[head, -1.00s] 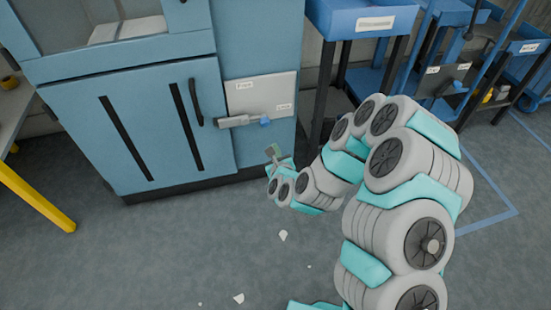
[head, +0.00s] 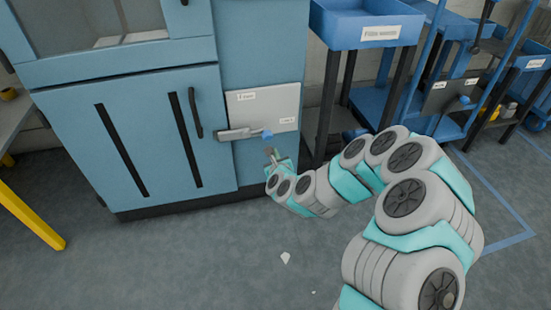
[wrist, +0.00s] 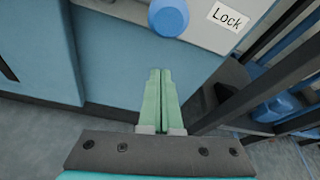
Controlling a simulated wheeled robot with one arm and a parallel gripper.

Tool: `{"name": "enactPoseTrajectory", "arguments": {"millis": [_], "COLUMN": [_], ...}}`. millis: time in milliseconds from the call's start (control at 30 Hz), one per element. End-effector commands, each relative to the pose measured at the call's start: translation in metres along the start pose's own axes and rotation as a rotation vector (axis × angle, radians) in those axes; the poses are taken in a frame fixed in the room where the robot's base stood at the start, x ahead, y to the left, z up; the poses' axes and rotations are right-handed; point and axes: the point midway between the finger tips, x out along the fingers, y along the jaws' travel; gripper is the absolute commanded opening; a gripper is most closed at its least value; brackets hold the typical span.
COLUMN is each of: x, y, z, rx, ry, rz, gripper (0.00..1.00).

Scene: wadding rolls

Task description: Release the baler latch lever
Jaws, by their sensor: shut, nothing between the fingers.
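The baler (head: 150,130) is a blue cabinet at the left of the head view. Its grey latch lever (head: 238,133) lies roughly level across the door edge and ends in a blue knob (head: 267,134) over a pale plate (head: 265,105). The knob (wrist: 168,17) also shows at the top of the wrist view, beside a "Lock" label (wrist: 229,16). My gripper (head: 272,153) is just below the knob in the head view. In the wrist view its green fingers (wrist: 160,72) are together and empty, pointing toward the knob and apart from it.
A blue trolley (head: 365,30) with black legs stands right of the baler, close to my gripper. A black handle (head: 195,112) is on the baler door. A yellow-legged table (head: 28,215) is at the left. White scraps (head: 285,257) lie on the floor.

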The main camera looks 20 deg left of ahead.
Motion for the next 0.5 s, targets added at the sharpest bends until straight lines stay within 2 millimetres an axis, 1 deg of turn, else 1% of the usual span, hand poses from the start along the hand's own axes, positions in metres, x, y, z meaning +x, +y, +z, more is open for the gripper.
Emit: {"name": "enactPoseTrajectory", "arguments": {"millis": [33,100,200,333,500], "x": [-0.003,-0.007,-0.011,-0.013,-0.014], "y": [0.000,-0.001,-0.001,-0.001,-0.001], "z": [0.009,0.019,0.029,0.036,0.038], "rx": [0.000,0.002,0.001,0.001,0.000], "ry": [-0.002,-0.004,-0.004,-0.001,0.000], "rz": [0.001,0.000,0.000,0.000,-0.001], "gripper": [0.00,0.00,0.00,0.00,0.00]}}
